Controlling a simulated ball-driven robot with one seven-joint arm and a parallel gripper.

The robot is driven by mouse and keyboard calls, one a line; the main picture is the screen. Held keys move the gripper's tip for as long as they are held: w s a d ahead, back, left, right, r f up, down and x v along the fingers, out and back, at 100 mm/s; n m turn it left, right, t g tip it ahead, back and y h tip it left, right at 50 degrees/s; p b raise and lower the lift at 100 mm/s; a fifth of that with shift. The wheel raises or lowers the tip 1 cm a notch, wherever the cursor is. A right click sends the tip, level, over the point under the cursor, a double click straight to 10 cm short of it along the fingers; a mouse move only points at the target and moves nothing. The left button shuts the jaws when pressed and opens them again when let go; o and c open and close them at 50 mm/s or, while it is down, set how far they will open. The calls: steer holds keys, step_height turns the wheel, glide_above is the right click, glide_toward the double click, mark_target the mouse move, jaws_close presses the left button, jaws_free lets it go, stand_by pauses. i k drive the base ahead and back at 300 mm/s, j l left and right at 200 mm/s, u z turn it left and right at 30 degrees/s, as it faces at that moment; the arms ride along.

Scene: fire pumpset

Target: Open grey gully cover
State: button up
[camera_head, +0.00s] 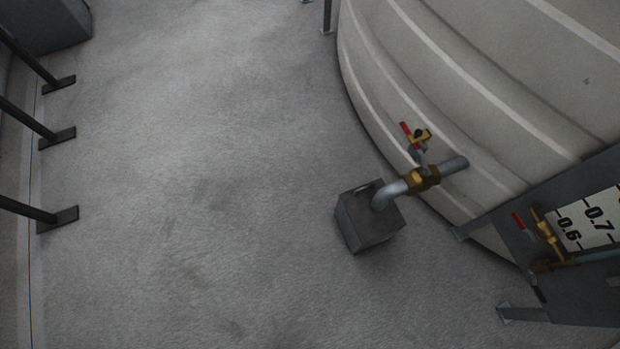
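A grey box-shaped gully (369,228) stands on the floor right of the picture's middle, close to the tank. Its grey cover (358,207) forms the top face and looks shut. A small light handle or ring shows at the cover's far edge. A grey pipe (390,191) bends down from the tank and meets the top of the gully; whether it passes through the cover cannot be told. My gripper is not in view.
A large ribbed tank (470,80) fills the upper right. A red-handled brass valve (420,177) sits on the pipe. A level gauge (590,222) with another valve (545,235) stands at right. Dark posts with feet (58,217) line the left. The floor between is clear.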

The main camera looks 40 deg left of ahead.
mark_target(369, 223)
steer(key=k+u, duration=0.25)
steer(key=u, duration=0.15)
steer(key=i, duration=0.45)
steer(key=i+l+u, duration=0.15)
steer(key=i+u, duration=0.25)
steer(key=i+l+u, duration=0.4)
steer(key=i, duration=0.2)
steer(key=u, duration=0.55)
steer(key=j, duration=0.05)
